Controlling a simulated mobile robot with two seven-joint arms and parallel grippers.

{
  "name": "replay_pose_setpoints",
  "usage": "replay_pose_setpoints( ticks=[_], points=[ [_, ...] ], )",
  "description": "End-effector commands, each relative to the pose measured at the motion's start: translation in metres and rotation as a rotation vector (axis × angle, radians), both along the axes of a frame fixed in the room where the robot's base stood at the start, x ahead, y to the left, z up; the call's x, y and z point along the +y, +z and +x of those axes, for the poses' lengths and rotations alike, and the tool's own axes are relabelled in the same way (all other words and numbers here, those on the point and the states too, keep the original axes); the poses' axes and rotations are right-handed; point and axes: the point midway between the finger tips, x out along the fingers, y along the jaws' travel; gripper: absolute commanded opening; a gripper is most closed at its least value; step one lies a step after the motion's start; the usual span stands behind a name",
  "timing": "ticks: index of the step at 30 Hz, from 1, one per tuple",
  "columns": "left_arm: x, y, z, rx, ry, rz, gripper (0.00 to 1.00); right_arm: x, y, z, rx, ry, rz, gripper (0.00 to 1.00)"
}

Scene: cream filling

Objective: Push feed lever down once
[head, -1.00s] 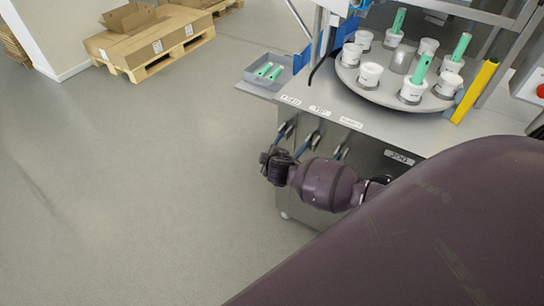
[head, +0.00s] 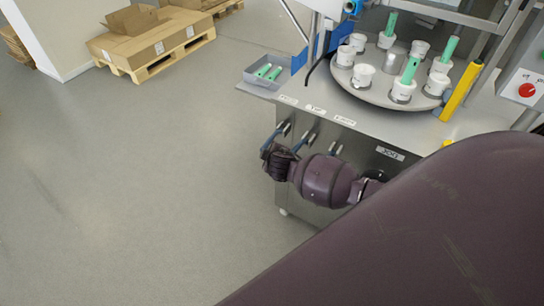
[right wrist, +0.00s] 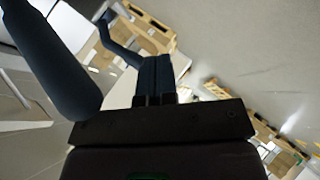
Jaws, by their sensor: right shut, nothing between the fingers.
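Several blue-handled levers stick out from the front of the steel machine, under small labels too blurred to read surely; I cannot tell which is the feed lever. The leftmost lever (head: 275,136) slants down to the left. A middle lever (head: 303,140) and a right lever (head: 335,149) are beside it. My right gripper (head: 272,158) is just below the leftmost lever; contact cannot be told. In the right wrist view its fingers (right wrist: 155,76) are shut and empty, with a thick dark-blue handle (right wrist: 50,60) close at left and another (right wrist: 120,42) farther off.
The turntable (head: 375,98) on the machine top holds white cups, some with green sticks. A grey tray (head: 258,80) hangs at the machine's left corner. Cardboard boxes on a pallet (head: 165,62) stand at the back. The floor at left is clear.

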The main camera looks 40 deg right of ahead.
Motion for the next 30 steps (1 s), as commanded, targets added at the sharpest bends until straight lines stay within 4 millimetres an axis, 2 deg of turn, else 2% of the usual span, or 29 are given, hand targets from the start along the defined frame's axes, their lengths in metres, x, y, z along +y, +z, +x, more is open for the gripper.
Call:
replay_pose_setpoints(
  ticks=[1,15,21,30],
  points=[
    [0.001,0.007,0.000,-0.003,0.000,0.003,0.43,-0.001,0.008,-0.002,-0.002,0.000,0.000,0.00],
    [-0.003,0.035,0.016,-0.044,-0.006,-0.002,0.43,0.017,0.059,-0.056,-0.002,0.001,0.001,0.00],
    [-0.003,0.038,0.016,-0.044,-0.006,-0.002,0.43,0.020,0.069,-0.067,-0.001,0.001,0.000,0.00],
    [-0.001,0.033,0.010,-0.029,-0.002,-0.001,0.43,0.020,0.070,-0.069,0.001,0.000,-0.001,0.00]
  ],
)
